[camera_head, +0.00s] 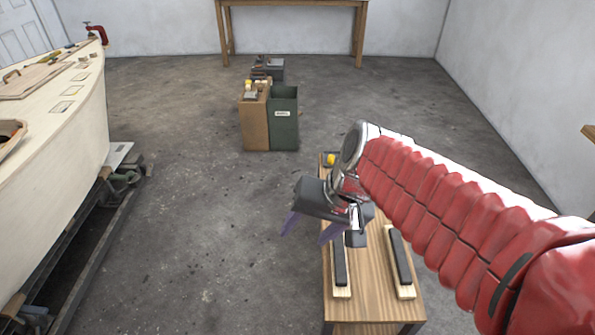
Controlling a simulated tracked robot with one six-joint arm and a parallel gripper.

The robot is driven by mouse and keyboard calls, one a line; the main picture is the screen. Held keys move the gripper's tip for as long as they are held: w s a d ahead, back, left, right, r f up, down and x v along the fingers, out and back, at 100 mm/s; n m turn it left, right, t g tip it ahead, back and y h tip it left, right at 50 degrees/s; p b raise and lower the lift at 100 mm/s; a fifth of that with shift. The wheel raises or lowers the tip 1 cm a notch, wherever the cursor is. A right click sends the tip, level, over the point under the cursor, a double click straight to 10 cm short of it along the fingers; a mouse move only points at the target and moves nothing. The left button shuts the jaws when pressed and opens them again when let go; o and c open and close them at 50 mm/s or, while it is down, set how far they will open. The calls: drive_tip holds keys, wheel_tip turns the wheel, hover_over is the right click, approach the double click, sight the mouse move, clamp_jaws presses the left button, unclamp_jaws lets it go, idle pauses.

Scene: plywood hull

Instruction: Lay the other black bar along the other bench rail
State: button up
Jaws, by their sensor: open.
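The wooden bench (375,304) stands in front of me, with two pale rails on its top. One black bar (341,266) lies lengthwise along the left rail (342,293). The other black bar (402,265) lies lengthwise along the right rail (406,293). My gripper (307,235) is open, its purple fingers apart with nothing between them. It is in the air at the left of the bench, left of both bars. My gripper and arm hide the far part of the bench top and maybe the far end of the left bar.
A yellow item (329,160) sits at the bench's far end. Beyond stand a brown box (254,124) and a green bin (284,124). A plywood hull (60,135) on a cradle fills the left side. The floor between is clear.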

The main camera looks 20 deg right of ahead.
drive_tip(key=s+d+r+n+t+h, duration=0.2)
drive_tip(key=s+r+n+h, duration=0.1)
drive_tip(key=s+r+n, duration=0.1)
drive_tip(key=shift+s, duration=0.5)
